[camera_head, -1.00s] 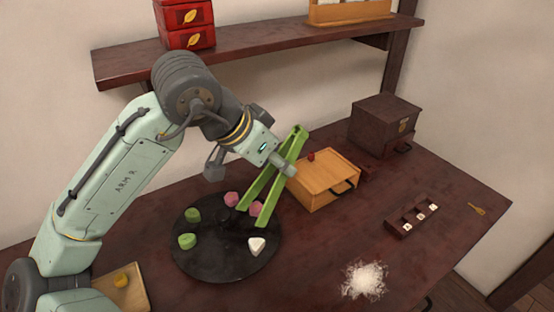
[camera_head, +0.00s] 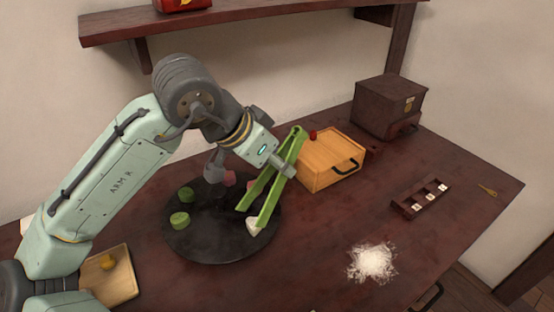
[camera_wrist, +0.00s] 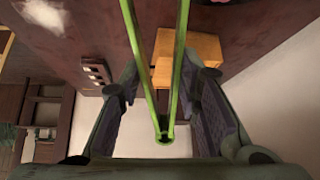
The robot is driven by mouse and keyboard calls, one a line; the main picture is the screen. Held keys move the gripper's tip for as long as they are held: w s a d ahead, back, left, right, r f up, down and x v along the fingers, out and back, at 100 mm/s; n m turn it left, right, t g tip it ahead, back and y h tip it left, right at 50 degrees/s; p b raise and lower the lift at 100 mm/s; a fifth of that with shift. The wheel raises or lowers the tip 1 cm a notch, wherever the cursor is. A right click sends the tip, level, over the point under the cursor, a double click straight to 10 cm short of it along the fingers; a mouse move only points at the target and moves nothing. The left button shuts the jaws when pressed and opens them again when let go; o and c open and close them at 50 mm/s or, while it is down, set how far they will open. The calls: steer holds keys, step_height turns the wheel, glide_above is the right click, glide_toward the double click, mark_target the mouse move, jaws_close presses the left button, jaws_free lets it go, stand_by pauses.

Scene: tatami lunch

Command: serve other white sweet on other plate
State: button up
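My gripper (camera_head: 285,165) holds green tongs (camera_head: 284,160), which slant down over a round black plate (camera_head: 225,250). One tong tip is at the white sweet (camera_head: 253,228) on the plate's right side and partly covers it. The other tip is further left, apart from it. I cannot tell whether the near tip touches the sweet. The tongs are spread open. In the wrist view the green tongs (camera_wrist: 165,100) run between my dark fingers. Green sweets (camera_head: 180,220) and a pink sweet (camera_head: 229,178) are also on the black plate.
A wooden tray (camera_head: 125,288) with a yellow sweet (camera_head: 107,262) is at the lower left. A wooden box (camera_head: 325,165), a dark chest (camera_head: 388,108), a slotted holder (camera_head: 420,198) and white powder (camera_head: 371,262) are to the right. A shelf (camera_head: 240,20) overhangs the back.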

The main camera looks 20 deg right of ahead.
steer(key=shift+f+b, duration=0.55)
steer(key=shift+f, duration=0.75)
steer(key=c, duration=0.7)
step_height(320, 180, up, 12)
steer(key=p, duration=1.1)
steer(key=shift+r, duration=0.1)
jaws_close()
